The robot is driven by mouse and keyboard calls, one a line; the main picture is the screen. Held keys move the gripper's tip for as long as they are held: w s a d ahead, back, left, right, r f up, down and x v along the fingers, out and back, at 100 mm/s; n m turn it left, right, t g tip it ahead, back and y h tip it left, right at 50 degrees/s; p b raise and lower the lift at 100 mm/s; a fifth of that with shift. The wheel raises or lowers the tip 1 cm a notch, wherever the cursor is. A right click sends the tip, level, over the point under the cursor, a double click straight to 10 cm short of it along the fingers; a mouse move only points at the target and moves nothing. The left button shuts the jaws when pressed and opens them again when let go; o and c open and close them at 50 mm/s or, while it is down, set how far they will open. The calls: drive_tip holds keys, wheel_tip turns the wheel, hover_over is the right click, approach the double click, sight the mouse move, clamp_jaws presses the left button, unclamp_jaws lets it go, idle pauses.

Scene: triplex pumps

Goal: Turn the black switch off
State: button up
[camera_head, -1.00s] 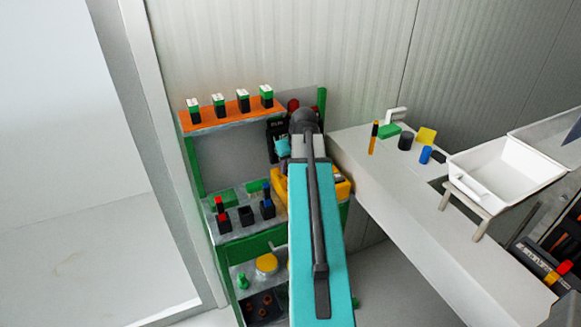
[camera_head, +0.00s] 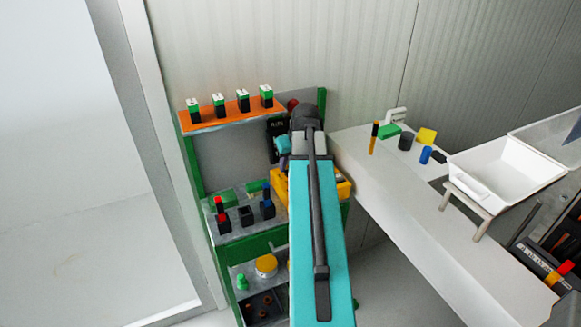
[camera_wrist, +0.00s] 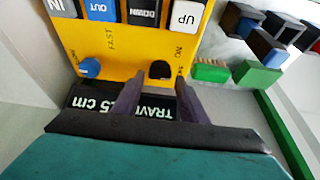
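My gripper (camera_wrist: 157,77) is open, with one dark finger on each side of the switch and the tips close to the panel. I cannot tell whether the fingers touch the switch. In the head view the yellow panel (camera_head: 340,187) is mostly behind my arm, and the switch and fingertips are hidden there.
A blue knob (camera_wrist: 89,67) sits left of the switch. Several push buttons, including DOWN (camera_wrist: 143,12) and UP (camera_wrist: 186,15), line the panel. A black display with "TRAVEL" text (camera_wrist: 150,107) lies below. Green blocks (camera_wrist: 212,71) are at right. A white tray (camera_head: 470,187) stands right of the shelf.

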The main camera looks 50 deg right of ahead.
drive_tip(key=b+v, duration=0.2)
drive_tip(key=v, duration=1)
idle(0.3)
idle(0.6)
